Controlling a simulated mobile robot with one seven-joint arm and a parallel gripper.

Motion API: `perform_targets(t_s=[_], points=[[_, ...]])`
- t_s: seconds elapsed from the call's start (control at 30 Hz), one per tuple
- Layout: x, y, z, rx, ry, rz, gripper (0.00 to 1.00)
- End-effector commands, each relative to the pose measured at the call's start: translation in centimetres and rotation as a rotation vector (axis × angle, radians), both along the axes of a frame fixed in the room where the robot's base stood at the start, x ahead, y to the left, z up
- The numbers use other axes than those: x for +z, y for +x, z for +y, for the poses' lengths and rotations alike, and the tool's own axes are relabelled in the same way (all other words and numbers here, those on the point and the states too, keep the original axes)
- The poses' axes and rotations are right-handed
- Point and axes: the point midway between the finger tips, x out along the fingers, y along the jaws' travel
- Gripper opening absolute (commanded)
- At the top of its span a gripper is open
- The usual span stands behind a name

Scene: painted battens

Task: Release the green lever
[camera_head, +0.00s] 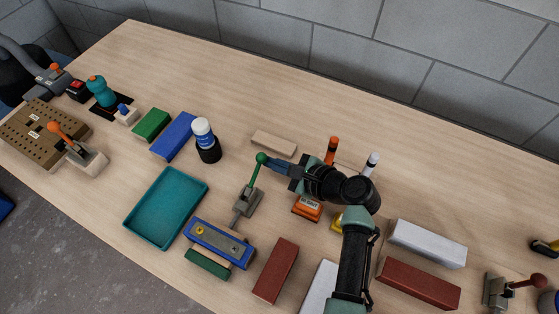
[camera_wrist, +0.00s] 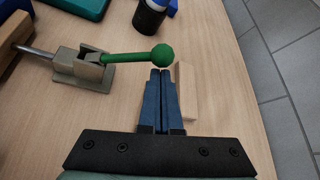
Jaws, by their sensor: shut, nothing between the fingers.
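The green lever (camera_head: 256,176) has a round green knob and rises from a grey metal base (camera_head: 246,204) on the wooden table. In the wrist view the green lever (camera_wrist: 128,56) runs from its base (camera_wrist: 84,70) at the left to the knob near the centre. My gripper (camera_head: 271,164) is shut and empty, its blue fingertips right at the knob. In the wrist view my gripper (camera_wrist: 160,73) points at the knob, with the tips just below it in the picture. I cannot tell whether they touch it.
A beige block (camera_head: 273,141) lies behind the fingers. A dark bottle (camera_head: 207,146) stands farther left. An orange box (camera_head: 307,208) sits under my arm. The table's back strip is clear.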

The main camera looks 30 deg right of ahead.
Motion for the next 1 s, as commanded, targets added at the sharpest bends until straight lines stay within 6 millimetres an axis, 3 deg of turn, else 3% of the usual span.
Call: perform_targets(t_s=[1.0], points=[[1.1, -0.3, 0.5, 0.002, -0.102, -0.081, 0.00]])
